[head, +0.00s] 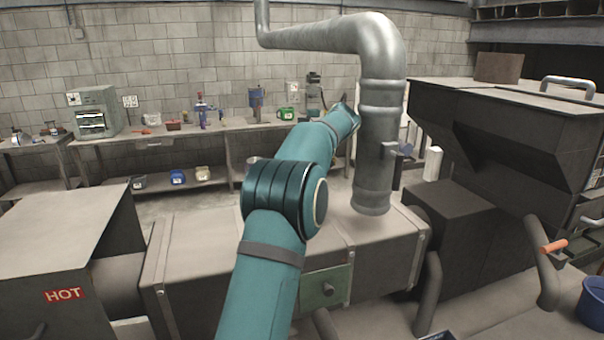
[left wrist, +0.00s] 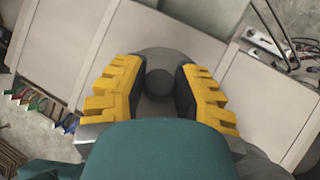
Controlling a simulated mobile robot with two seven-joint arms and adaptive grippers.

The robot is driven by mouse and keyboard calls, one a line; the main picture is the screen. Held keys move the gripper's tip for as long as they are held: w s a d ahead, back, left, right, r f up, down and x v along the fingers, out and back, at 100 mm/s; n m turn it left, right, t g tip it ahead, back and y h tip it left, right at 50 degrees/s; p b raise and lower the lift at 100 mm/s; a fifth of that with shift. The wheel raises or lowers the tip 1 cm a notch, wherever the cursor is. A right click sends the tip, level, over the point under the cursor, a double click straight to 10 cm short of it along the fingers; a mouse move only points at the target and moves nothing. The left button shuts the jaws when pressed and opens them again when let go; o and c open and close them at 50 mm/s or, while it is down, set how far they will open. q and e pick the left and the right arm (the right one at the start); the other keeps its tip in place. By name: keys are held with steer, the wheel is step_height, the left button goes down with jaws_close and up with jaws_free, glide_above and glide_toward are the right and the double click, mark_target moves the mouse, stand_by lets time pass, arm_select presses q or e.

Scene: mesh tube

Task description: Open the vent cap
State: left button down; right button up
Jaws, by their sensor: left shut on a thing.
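In the left wrist view, my left gripper (left wrist: 160,95) has its yellow, black-padded fingers on both sides of a dark round knob (left wrist: 160,80). It is shut on this knob. The knob sits in front of a grey round piece (left wrist: 165,54), which looks like the vent cap; the fingers and my wrist hide much of it. I cannot tell whether the cap is lifted. In the head view, a teal arm of mine reaches up the middle toward the metal pipe (head: 373,150). I cannot make out fingers or the cap there. My right gripper is not in view.
The pipe stands on a long metal duct (head: 195,250) with a green hatch (head: 340,287) on its front. A box marked HOT (head: 66,293) is at left, a dark hopper (head: 500,130) at right. A workbench (head: 150,135) with tools lines the back wall.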

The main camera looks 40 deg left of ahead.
arm_select(q)
steer(key=shift+a+h, duration=0.2)
steer(key=shift+h, duration=0.1)
stand_by(0.4)
steer(key=c, duration=0.7)
jaws_free()
steer(key=shift+c, duration=0.2)
